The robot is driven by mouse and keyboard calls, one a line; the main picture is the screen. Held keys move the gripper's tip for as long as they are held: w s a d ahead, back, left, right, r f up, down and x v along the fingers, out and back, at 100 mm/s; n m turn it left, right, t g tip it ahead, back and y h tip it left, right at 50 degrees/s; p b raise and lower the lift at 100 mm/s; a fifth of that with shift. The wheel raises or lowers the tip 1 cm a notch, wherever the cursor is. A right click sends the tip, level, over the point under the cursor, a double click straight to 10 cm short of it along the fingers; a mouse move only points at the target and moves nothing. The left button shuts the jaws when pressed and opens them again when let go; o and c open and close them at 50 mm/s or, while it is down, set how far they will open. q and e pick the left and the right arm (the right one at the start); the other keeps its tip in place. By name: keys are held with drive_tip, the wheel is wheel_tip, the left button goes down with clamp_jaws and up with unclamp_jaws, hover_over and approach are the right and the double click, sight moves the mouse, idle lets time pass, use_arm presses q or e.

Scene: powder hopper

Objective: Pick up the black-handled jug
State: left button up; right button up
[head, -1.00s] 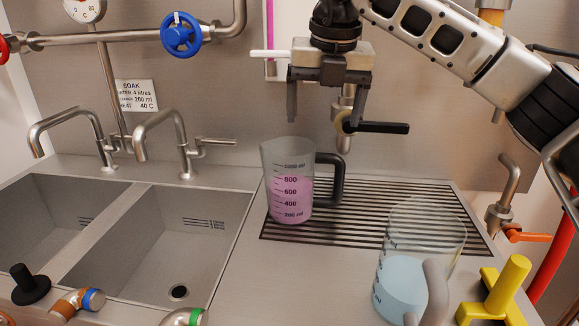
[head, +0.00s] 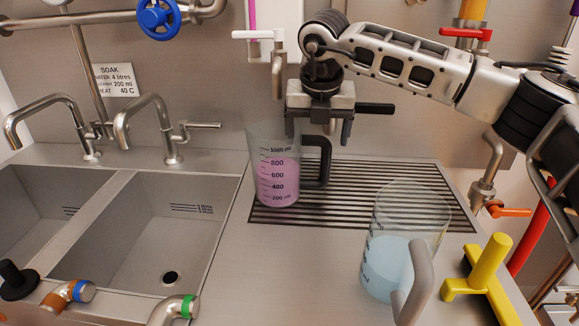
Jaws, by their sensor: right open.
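The black-handled jug (head: 275,170) stands upright on the left part of the slotted drain grid, holding pink liquid to about the 800 mark. Its black handle (head: 322,162) points right. My right gripper (head: 318,137) is open, pointing down, with its fingers around the height of the jug's rim and the top of the handle. One finger overlaps the jug's rim in the picture and the other is right of the handle. I cannot tell whether they touch it. My left gripper is not in view.
A yellow fitting (head: 485,270) is at the right. Two sinks (head: 150,230) with taps lie left. A black-levered valve (head: 375,108) is behind my gripper.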

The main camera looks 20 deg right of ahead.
drive_tip(key=shift+x, duration=1.45)
drive_tip(key=c, duration=1.2)
drive_tip(key=shift+w+r, duration=0.1)
drive_tip(key=shift+r, duration=0.05)
drive_tip(key=c, duration=0.5)
